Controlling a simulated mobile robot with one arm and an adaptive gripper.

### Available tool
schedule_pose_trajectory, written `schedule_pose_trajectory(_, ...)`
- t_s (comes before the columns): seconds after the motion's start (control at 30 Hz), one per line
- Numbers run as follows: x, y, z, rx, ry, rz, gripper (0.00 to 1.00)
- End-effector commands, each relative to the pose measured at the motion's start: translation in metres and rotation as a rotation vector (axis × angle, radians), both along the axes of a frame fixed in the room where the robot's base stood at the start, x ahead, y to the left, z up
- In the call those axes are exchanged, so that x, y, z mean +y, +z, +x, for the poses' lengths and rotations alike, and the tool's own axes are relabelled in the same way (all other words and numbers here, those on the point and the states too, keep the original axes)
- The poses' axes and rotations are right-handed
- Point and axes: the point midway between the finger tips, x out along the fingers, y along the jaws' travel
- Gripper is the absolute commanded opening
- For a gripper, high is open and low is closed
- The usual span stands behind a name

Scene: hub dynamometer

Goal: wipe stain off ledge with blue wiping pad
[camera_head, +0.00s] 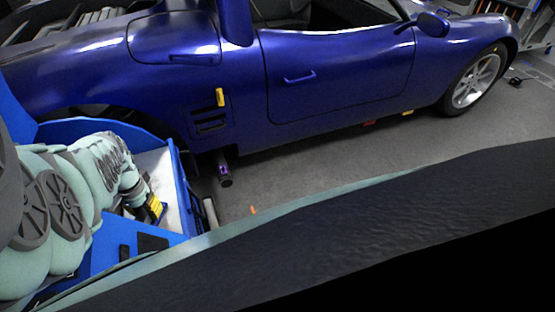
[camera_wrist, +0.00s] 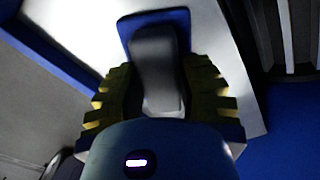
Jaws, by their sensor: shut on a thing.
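My gripper (camera_head: 154,208) reaches down from the left over the pale ledge (camera_head: 153,165) inside a blue frame. In the wrist view, the yellow ridged fingers of my gripper (camera_wrist: 157,95) are shut on the grey handle (camera_wrist: 153,48) of the blue wiping pad (camera_wrist: 181,19). The pad lies flat over the white ledge surface (camera_wrist: 226,60), and part of it is hidden by the handle and fingers. I cannot tell whether it touches the surface. I make out no stain on the visible part of the ledge.
The blue frame (camera_head: 183,190) has raised walls around the ledge. A blue car (camera_head: 330,75) stands close behind it, with a yellow piece (camera_head: 220,97) on its side. Grey floor (camera_head: 330,170) is open to the right.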

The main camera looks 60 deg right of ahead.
Motion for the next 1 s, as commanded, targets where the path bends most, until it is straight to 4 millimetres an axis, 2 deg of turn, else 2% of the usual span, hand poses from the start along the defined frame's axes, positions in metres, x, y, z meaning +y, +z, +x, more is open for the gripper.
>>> schedule_pose_trajectory(0.5, -0.017, -0.002, 0.026, -0.004, 0.000, -0.003, 0.00)
schedule_pose_trajectory(1.0, -0.025, -0.003, 0.039, -0.003, 0.002, -0.002, 0.00)
